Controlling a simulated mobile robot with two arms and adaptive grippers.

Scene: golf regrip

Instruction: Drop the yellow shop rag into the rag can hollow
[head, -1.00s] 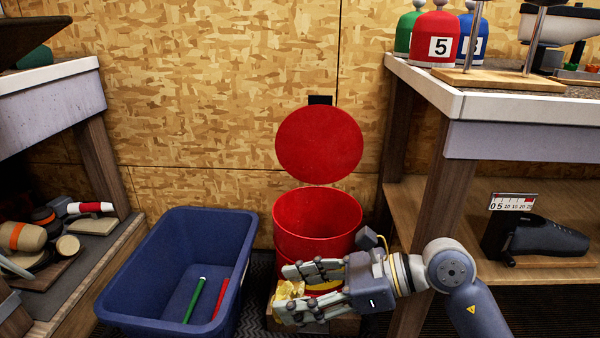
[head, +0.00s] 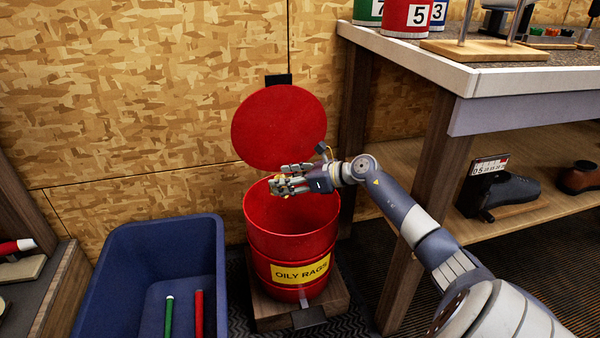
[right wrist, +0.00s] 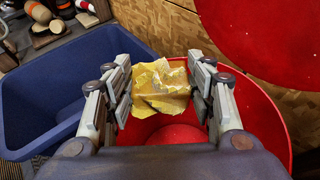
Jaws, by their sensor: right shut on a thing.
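The red rag can (head: 290,245) stands on a wooden base with its round red lid (head: 280,127) raised behind it. A yellow label on its front reads "OILY RAGS". My right gripper (head: 277,185) is over the can's open mouth, near the rim. It is shut on the yellow shop rag (right wrist: 160,88), which hangs between its fingers in the right wrist view. The can's red inside (right wrist: 180,132) shows below the rag in that view. In the head view the rag is mostly hidden by the fingers. My left gripper is not in view.
A blue bin (head: 150,258) with a green stick (head: 169,316) and a red stick (head: 198,314) stands left of the can. A workbench (head: 470,82) with a lower shelf is at the right. A shelf with wooden items is at the far left.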

